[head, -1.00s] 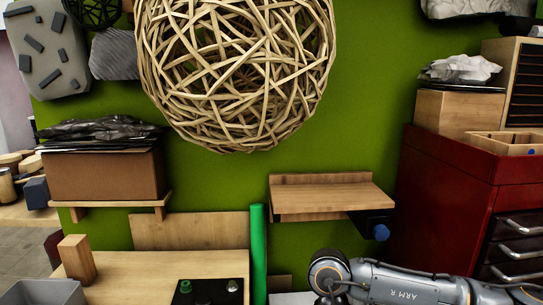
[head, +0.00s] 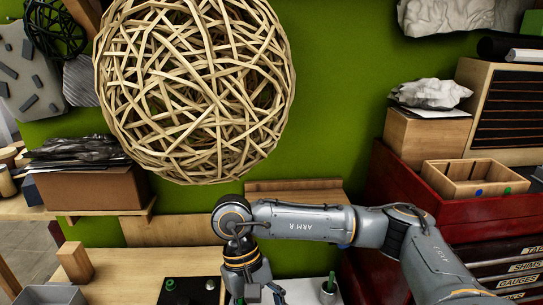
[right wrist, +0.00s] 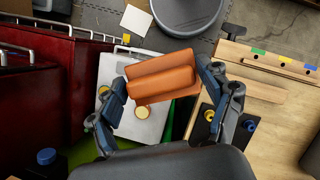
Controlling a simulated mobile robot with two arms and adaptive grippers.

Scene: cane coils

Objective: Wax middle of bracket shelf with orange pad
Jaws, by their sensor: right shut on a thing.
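The orange pad (right wrist: 163,78) lies between the two fingers of my right gripper (right wrist: 165,82), which is shut on it in the right wrist view. In the head view my right arm crosses in front of the bracket shelf on the green wall. Only the shelf's wooden back strip (head: 295,187) shows clearly above the arm; most of its board is hidden. My right gripper (head: 252,288) points down at the bottom edge of the head view, below the shelf, and the pad is not visible there. My left gripper is not in view.
A large woven cane ball (head: 195,85) hangs left of and above the shelf. A red cabinet (head: 390,190) with a wooden tray (head: 475,180) stands to the right. A cardboard box (head: 85,190) sits on another shelf at left. A workbench (head: 130,275) lies below.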

